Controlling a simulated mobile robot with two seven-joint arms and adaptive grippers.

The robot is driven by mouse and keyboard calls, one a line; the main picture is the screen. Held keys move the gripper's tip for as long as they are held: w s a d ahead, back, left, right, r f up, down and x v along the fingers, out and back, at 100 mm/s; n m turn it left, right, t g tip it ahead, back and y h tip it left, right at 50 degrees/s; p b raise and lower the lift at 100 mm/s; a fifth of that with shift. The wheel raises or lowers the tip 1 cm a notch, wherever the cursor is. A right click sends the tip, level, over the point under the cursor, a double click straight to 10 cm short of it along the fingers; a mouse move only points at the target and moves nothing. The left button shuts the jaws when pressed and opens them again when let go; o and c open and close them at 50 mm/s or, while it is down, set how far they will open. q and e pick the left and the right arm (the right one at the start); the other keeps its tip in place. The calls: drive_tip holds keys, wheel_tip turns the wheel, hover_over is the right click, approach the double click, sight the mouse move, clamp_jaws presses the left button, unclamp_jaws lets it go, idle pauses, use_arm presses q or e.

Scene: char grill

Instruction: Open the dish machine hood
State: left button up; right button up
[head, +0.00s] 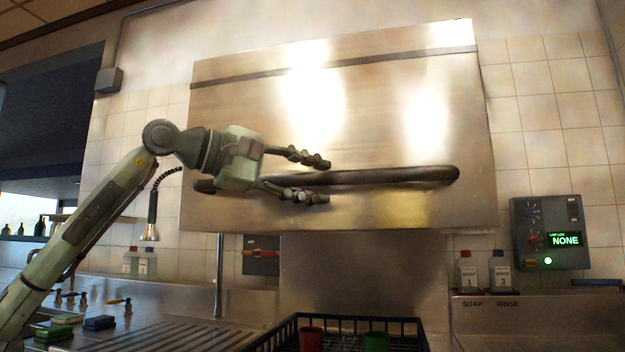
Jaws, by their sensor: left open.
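The dish machine hood (400,110) is a large steel box on the tiled wall. Its lower edge hangs above the counter, with a gap below. A long dark bar handle (400,176) runs across the lower front of the hood. My left gripper (327,181) is open in front of the hood, with one finger above the handle's line and the other below it. I cannot tell whether the fingers touch the bar. The left part of the handle is partly hidden behind the gripper. My right gripper is not in view.
A dark dish rack (408,327) with a red cup (311,338) and a green cup (376,341) stands below the hood. Soap (466,270) and rinse (502,272) bottles stand at right, near a control box (549,232). Sponges (99,323) lie at lower left.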

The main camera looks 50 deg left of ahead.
use_arm(q)
drive_tip(key=v, duration=1.2)
idle(0.4)
